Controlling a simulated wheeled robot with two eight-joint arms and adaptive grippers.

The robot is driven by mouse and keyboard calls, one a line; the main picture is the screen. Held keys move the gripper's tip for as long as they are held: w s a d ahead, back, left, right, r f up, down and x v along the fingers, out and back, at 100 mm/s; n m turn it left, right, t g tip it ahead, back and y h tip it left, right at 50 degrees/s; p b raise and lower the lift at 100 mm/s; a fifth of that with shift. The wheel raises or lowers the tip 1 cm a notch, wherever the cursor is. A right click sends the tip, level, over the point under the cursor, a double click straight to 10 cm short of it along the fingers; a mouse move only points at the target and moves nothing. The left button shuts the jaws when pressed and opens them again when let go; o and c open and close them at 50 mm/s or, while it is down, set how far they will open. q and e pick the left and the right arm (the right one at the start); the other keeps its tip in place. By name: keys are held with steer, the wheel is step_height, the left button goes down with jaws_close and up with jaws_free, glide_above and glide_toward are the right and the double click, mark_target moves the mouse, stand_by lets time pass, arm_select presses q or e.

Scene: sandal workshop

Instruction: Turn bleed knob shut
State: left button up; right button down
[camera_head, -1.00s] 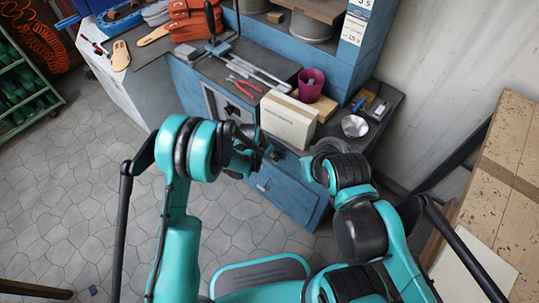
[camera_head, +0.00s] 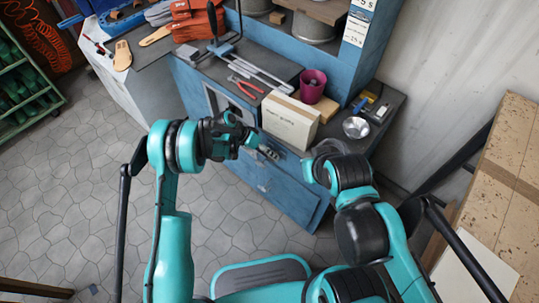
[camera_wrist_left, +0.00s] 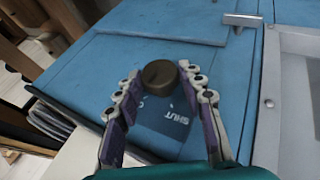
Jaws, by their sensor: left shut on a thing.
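The bleed knob (camera_wrist_left: 160,74) is a round, dark brown knob on a blue panel in the left wrist view. A dark blue plate with the word "SHUT" (camera_wrist_left: 174,116), seen upside down, lies beside it. My left gripper (camera_wrist_left: 161,84) has its two purple-padded fingers on either side of the knob and is shut on it. In the head view my left gripper (camera_head: 268,152) is at the front of the blue bench cabinet (camera_head: 285,195); the knob cannot be made out there. My right arm is folded at centre right, and its gripper fingers are not visible.
On the bench stand a white box (camera_head: 289,120), a magenta cup (camera_head: 312,86) and a metal bowl (camera_head: 355,127). A green shelf rack (camera_head: 28,90) stands at far left. The stone floor (camera_head: 90,190) at left is clear.

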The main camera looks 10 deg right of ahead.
arm_select(q)
steer(key=shift+g+h, duration=0.3)
steer(key=shift+g, duration=0.1)
steer(key=o, duration=1.1)
steer(key=shift+f, duration=0.1)
steer(key=shift+a, duration=0.1)
steer(key=v, duration=1.2)
